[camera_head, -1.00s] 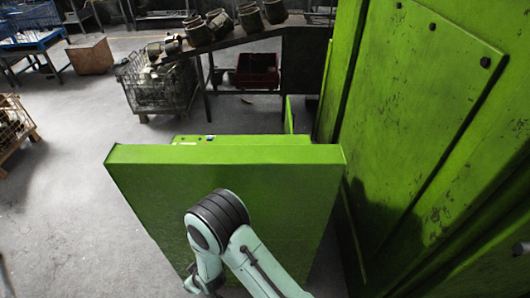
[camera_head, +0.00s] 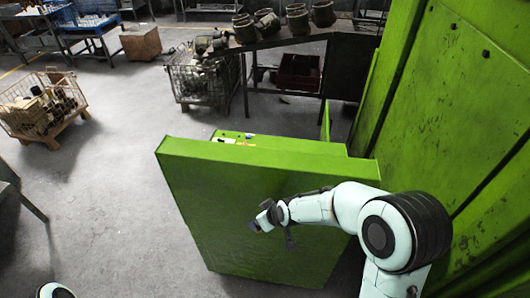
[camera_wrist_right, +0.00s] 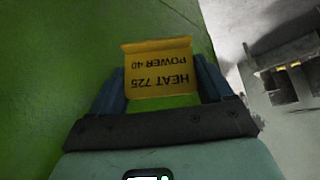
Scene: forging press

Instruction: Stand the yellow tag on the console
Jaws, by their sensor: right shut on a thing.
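The yellow tag (camera_wrist_right: 157,62) is between the two fingers of my right gripper (camera_wrist_right: 160,76) in the right wrist view. It is a bent plate, and its print "HEAT 725 POWER 40" appears upside down there. In the head view my right gripper (camera_head: 266,217) is in front of the large face of the green console (camera_head: 215,195), below its top edge. The tag cannot be made out in the head view. The console's back ledge carries small controls (camera_head: 236,140), partly hidden behind the top edge. My left gripper is not in view.
A tall green press panel (camera_head: 450,120) stands close on the right. Behind the console are a bench (camera_head: 290,37) with metal parts, a wire basket (camera_head: 200,85) and a red bin (camera_head: 298,72). A crate (camera_head: 45,105) stands at left. The floor between is clear.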

